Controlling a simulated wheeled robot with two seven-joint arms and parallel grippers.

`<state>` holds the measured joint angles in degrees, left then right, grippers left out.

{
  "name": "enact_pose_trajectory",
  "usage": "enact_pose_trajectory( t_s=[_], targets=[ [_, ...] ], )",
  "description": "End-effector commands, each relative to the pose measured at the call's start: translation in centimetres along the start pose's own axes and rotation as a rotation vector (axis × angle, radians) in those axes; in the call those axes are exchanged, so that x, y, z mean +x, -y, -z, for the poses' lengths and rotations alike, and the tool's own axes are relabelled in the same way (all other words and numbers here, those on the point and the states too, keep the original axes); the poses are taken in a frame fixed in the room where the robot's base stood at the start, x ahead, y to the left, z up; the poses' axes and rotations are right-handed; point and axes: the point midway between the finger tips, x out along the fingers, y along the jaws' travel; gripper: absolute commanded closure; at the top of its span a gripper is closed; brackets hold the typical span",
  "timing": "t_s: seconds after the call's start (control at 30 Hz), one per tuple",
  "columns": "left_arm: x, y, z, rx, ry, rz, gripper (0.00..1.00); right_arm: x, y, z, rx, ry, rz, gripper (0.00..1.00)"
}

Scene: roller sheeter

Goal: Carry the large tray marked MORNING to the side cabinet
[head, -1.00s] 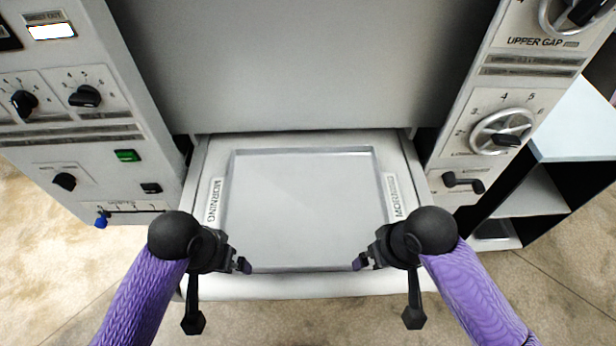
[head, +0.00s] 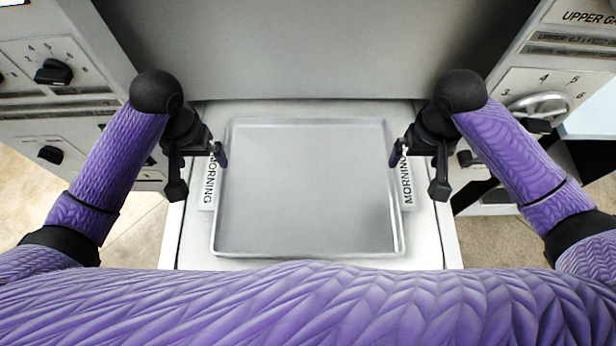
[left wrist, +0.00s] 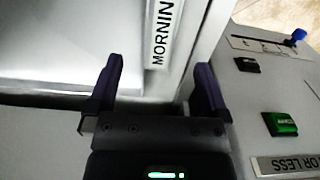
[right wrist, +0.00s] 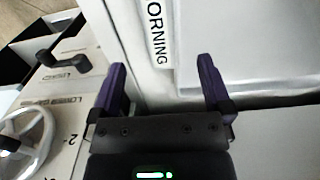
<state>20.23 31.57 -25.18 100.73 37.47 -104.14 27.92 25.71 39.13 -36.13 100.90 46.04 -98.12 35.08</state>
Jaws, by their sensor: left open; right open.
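The large grey metal tray (head: 308,190) lies flat on the white pull-out shelf (head: 428,235) of the machine. MORNING labels stand at its left (head: 209,184) and right (head: 406,184) sides. My left gripper (head: 222,155) is at the tray's left rim near its far corner, open. My right gripper (head: 395,155) is at the right rim near its far corner, also open. In the left wrist view the open fingers (left wrist: 158,85) point toward the label. In the right wrist view the open fingers (right wrist: 165,85) do likewise. I cannot tell whether either touches the rim.
The machine's grey front panel (head: 300,45) rises behind the tray. Control panels with knobs flank it, with a handwheel (head: 541,105) at right. A cabinet with a pale top (head: 592,115) stands beyond the right panel, partly cut off.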

Motion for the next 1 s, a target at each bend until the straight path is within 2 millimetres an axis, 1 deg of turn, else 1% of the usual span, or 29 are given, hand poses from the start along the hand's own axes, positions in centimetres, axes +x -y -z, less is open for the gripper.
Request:
enact_pose_trajectory(
  t_s=[0.1,0.2,0.33,0.5,0.77,0.87,0.9,0.97,1.0],
  targets=[
    [2.4,0.0,-0.1,0.0,0.004,0.001,0.0,2.4,0.0,-0.1,0.001,0.004,0.0,0.0],
    [4.2,0.0,-0.1,-0.001,0.003,0.0,0.0,4.2,0.0,0.0,0.001,0.003,0.0,0.0],
    [5.9,0.0,0.0,-0.001,0.002,0.0,0.0,5.9,0.0,0.0,0.001,0.001,0.0,0.0],
    [7.0,0.0,0.0,0.0,0.0,0.0,0.0,7.0,0.0,0.0,-0.001,0.0,0.0,0.0],
    [7.0,0.0,0.0,0.001,-0.001,0.0,0.0,7.0,0.0,0.0,-0.001,-0.001,0.0,0.0],
    [7.0,0.0,0.0,0.001,-0.001,0.0,0.19,7.0,0.0,0.0,-0.001,-0.001,0.0,0.19],
    [7.0,0.0,0.0,0.001,-0.001,0.0,0.28,7.0,0.0,0.0,-0.001,-0.001,0.0,0.28],
    [7.0,0.0,0.0,0.001,-0.001,0.0,0.4,7.0,0.0,0.0,-0.001,-0.001,0.0,0.4],
    [7.0,0.0,0.0,0.001,-0.001,0.0,0.49,7.0,0.0,0.0,-0.001,-0.001,0.0,0.49]
  ],
)
